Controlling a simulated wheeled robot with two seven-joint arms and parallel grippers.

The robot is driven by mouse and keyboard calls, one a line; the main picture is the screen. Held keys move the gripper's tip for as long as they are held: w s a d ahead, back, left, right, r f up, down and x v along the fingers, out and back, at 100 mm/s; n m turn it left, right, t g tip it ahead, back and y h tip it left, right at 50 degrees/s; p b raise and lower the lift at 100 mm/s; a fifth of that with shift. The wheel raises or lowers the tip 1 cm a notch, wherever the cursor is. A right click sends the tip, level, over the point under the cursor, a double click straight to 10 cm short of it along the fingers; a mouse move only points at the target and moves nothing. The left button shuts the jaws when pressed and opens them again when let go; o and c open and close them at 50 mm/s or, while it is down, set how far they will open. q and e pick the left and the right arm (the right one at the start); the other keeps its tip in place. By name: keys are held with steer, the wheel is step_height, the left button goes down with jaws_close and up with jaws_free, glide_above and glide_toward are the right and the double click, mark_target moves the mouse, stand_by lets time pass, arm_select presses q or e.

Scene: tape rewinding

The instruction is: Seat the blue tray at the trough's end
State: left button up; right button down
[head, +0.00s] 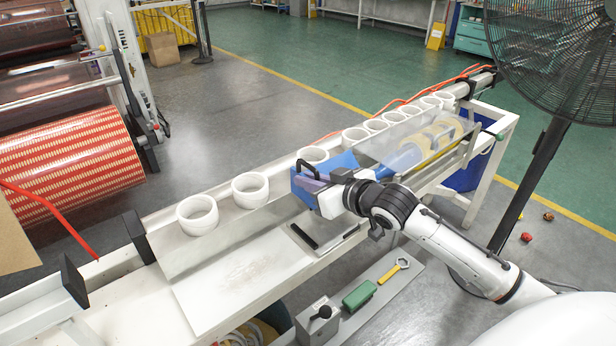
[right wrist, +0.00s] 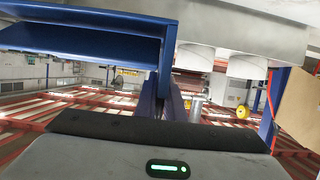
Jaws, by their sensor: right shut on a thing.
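The blue tray (head: 340,162), with a black handle, is at the near side of the long white trough (head: 110,262), around its middle. My right gripper (head: 322,199) is shut on the tray's near part. In the right wrist view the blue tray (right wrist: 85,38) fills the upper left, and the gripper's fingers (right wrist: 165,100) close on a blue part of it. The arm and gripper hide some of the tray, and I cannot tell whether it touches the trough. My left gripper is not in view.
White rings stand along the trough, two near ones (head: 250,190) and a row (head: 380,122) farther back. A clear cover (head: 395,145) lies beyond the tray. A lower shelf holds a green block (head: 360,294) and a yellow wrench (head: 394,270). A black fan (head: 555,55) stands right.

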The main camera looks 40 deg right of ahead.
mark_target(309, 199)
steer(key=shift+f+b, duration=0.8)
steer(key=shift+f, duration=0.6)
step_height(309, 199, down, 3)
steer(key=b, duration=0.3)
steer(key=shift+d+r, duration=0.1)
steer(key=shift+r, duration=0.05)
steer(key=shift+f, duration=1.25)
steer(key=shift+f+b, duration=0.25)
steer(key=shift+b, duration=0.05)
steer(key=shift+p, duration=0.4)
steer(key=shift+r, duration=0.1)
steer(key=shift+p, duration=0.4)
steer(key=shift+p, duration=0.4)
steer(key=shift+f+p, duration=0.95)
steer(key=shift+f, duration=0.15)
stand_by(2.0)
